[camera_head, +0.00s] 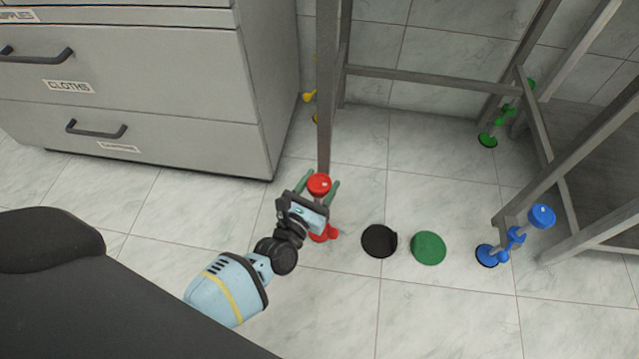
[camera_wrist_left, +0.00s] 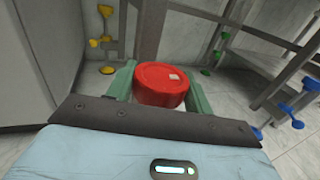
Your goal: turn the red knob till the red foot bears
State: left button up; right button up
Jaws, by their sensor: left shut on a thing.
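The red knob (camera_head: 319,184) sits near the bottom of the stand's front left leg (camera_head: 328,110). My left gripper (camera_head: 319,181) is shut on it, one green finger on each side. In the left wrist view the red knob (camera_wrist_left: 160,84) lies between the fingers, with a small pale mark on its top. The red foot (camera_head: 325,235) shows below, at the floor, partly hidden by my gripper. I cannot tell whether it presses on the floor. My right gripper is not in view.
A black disc (camera_head: 379,241) and a green disc (camera_head: 428,248) lie on the tiles to the right. Blue (camera_head: 541,216), green (camera_head: 488,140) and yellow (camera_head: 309,97) feet parts belong to other legs. A grey drawer cabinet (camera_head: 150,100) stands at the left.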

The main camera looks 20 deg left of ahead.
pick_arm(q)
jog(key=m+h, duration=0.2)
jog(key=h, duration=0.1)
jog(key=shift+a, duration=0.1)
jog(key=shift+m+g+h, duration=0.7)
jog(key=shift+m+h, duration=0.3)
jog(key=shift+h, duration=0.4)
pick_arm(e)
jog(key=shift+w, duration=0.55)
pick_arm(q)
jog(key=shift+h, duration=0.3)
jog(key=shift+m+g+h, duration=0.4)
jog(key=shift+m+h, duration=0.2)
jog(key=shift+h, duration=0.1)
jog(key=shift+m+g+h, duration=0.4)
jog(key=shift+h, duration=0.1)
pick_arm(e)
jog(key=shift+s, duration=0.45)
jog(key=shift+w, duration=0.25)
pick_arm(q)
jog(key=o, duration=1)
jog(key=shift+c, duration=0.2)
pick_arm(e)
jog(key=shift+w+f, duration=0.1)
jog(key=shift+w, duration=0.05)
pick_arm(q)
jog(key=shift+s, duration=0.15)
